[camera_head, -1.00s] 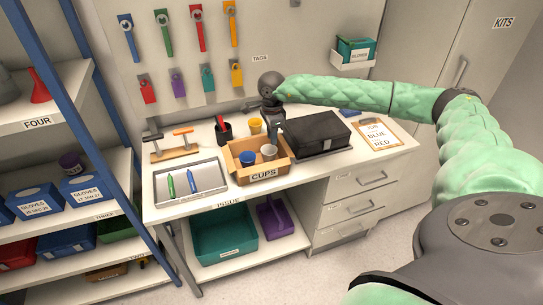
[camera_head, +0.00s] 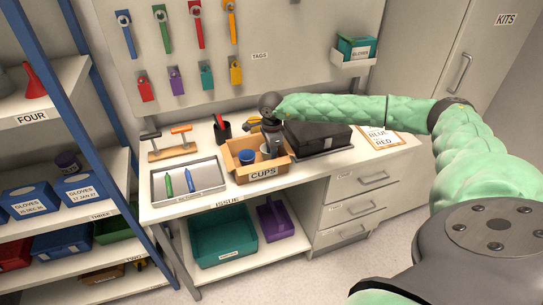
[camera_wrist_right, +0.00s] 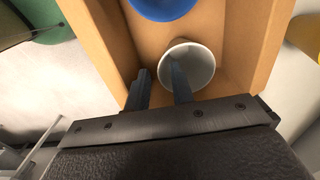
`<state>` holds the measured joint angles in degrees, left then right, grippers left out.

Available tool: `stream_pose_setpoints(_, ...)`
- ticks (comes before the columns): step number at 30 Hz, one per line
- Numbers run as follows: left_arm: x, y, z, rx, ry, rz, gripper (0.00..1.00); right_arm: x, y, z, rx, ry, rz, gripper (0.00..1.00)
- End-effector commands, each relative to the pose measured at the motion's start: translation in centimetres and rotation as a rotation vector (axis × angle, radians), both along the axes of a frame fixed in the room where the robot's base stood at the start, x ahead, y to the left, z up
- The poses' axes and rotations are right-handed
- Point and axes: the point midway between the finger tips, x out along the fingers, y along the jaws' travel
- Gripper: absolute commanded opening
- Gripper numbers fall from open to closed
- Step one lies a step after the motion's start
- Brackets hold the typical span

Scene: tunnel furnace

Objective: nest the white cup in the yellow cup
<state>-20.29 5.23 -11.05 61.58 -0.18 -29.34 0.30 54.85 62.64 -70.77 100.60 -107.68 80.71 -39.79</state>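The white cup (camera_wrist_right: 202,64) stands in the cardboard box labelled CUPS (camera_head: 263,172); it shows partly in the head view (camera_head: 265,149). My right gripper (camera_wrist_right: 160,84) is open at this cup. In the wrist view one finger overlaps the cup's opening and the other is outside its left side, with a gap between them; contact cannot be told. The yellow cup (camera_head: 254,122) stands on the bench behind the box, partly hidden by my right gripper (camera_head: 272,146). It also shows at the right edge of the wrist view (camera_wrist_right: 306,34). My left gripper is not in view.
A blue cup (camera_head: 246,156) stands in the box beside the white one. A black case (camera_head: 317,132) lies right of the box, a grey tray with markers (camera_head: 209,178) left. A dark holder (camera_head: 222,131) stands behind. Box walls surround the fingers closely.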

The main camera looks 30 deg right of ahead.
Motion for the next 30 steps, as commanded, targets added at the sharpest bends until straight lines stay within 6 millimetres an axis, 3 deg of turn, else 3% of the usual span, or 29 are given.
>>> stream_pose_setpoints(10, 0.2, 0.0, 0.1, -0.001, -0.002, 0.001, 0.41, 0.0, 0.0, -0.1, 0.0, 0.0, 0.0, 0.24)
stream_pose_setpoints(18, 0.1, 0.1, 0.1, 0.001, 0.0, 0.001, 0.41, 0.0, 0.0, -0.1, 0.0, 0.0, 0.0, 0.0)
stream_pose_setpoints(24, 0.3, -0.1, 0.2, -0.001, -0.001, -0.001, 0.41, 0.0, 0.0, -0.1, 0.0, 0.001, 0.0, 0.0)
stream_pose_setpoints(30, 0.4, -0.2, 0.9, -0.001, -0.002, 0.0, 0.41, 0.0, 0.0, 2.4, 0.0, 0.0, -0.001, 0.0)
